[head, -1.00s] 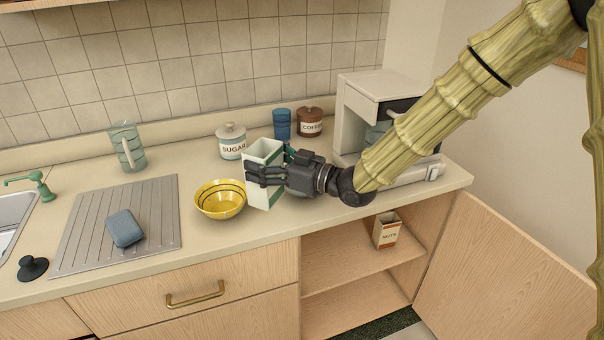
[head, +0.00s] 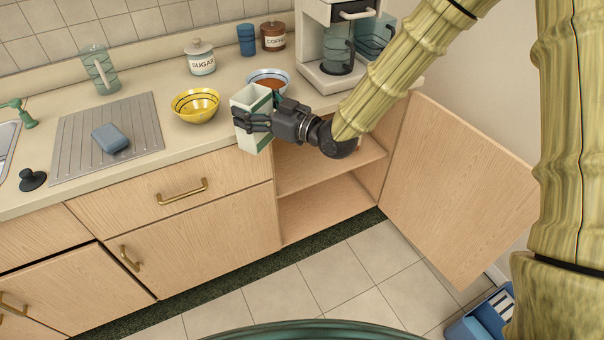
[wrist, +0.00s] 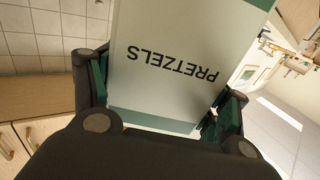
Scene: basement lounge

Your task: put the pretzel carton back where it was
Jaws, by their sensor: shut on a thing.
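The pretzel carton (head: 262,145) is white and green and is held in my gripper (head: 254,121), at the front edge of the counter to the left of the open cabinet. In the wrist view its printed side (wrist: 165,65) reads PRETZELS, upside down, between the two fingers of my gripper (wrist: 165,112). The open cabinet (head: 325,205) has an upper shelf (head: 350,163) and a lower floor. The upper shelf is partly hidden behind my arm and gripper.
The cabinet door (head: 455,185) stands wide open at the right. A yellow bowl (head: 195,106) and a bowl with brown contents (head: 270,76) stand near the carton on the counter. A coffee maker (head: 315,45) stands behind my arm. A blue bin (head: 478,318) is on the floor.

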